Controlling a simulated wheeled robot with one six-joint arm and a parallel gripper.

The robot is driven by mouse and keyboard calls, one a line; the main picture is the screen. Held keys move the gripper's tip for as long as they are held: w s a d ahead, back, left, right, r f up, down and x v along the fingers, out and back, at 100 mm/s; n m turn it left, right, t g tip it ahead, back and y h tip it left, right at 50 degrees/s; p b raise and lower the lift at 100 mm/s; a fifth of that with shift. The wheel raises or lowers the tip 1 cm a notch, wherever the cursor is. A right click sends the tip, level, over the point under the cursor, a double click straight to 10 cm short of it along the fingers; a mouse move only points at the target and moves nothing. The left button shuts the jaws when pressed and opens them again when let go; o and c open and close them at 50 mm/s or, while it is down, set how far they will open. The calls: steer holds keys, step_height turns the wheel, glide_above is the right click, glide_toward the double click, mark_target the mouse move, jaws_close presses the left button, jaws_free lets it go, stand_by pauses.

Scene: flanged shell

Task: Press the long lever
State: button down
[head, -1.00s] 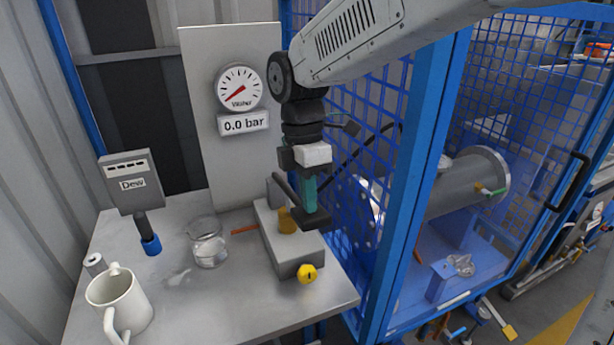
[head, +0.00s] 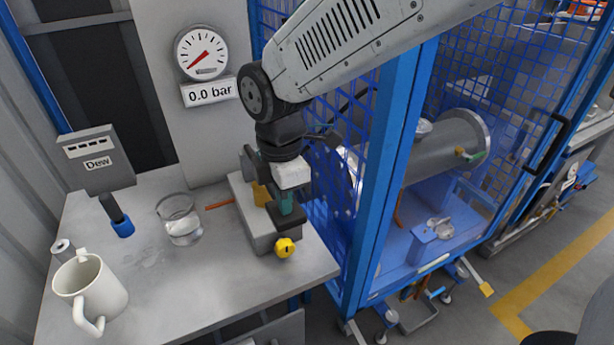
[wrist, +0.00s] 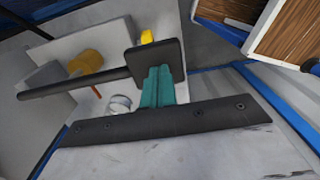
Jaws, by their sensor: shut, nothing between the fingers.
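A grey pump box (head: 262,236) with a yellow knob (head: 284,247) and a brass-coloured part (head: 262,194) sits on the bench. A dark lever rod (head: 253,162) shows over the box, partly hidden by my gripper. In the wrist view the dark rod (wrist: 75,84) runs from the left towards the black fingertip plate, which hides its right end. My gripper (head: 287,212), with teal fingers and black tips, is shut and empty, pointing down at the right end of the box. It also shows in the wrist view (wrist: 157,80). I cannot tell whether it touches the lever.
A gauge (head: 201,53) above a 0.0 bar display stands behind the bench. A Dew meter (head: 97,160), a glass beaker (head: 180,219) and a white mug (head: 90,290) stand to the left. A blue mesh cage (head: 395,190) stands close on the right.

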mark_target(286, 218)
steer(key=f, duration=0.4)
steer(key=shift+s+f, duration=0.15)
steer(key=shift+s, duration=0.05)
steer(key=shift+s+d+f, duration=0.15)
steer(key=shift+f, duration=0.25)
steer(key=shift+s+d+f, duration=0.1)
steer(key=shift+f, duration=0.3)
steer(key=shift+r, duration=0.1)
step_height(286, 218, up, 15)
steer(key=s, duration=0.1)
steer(key=shift+s+d, duration=0.25)
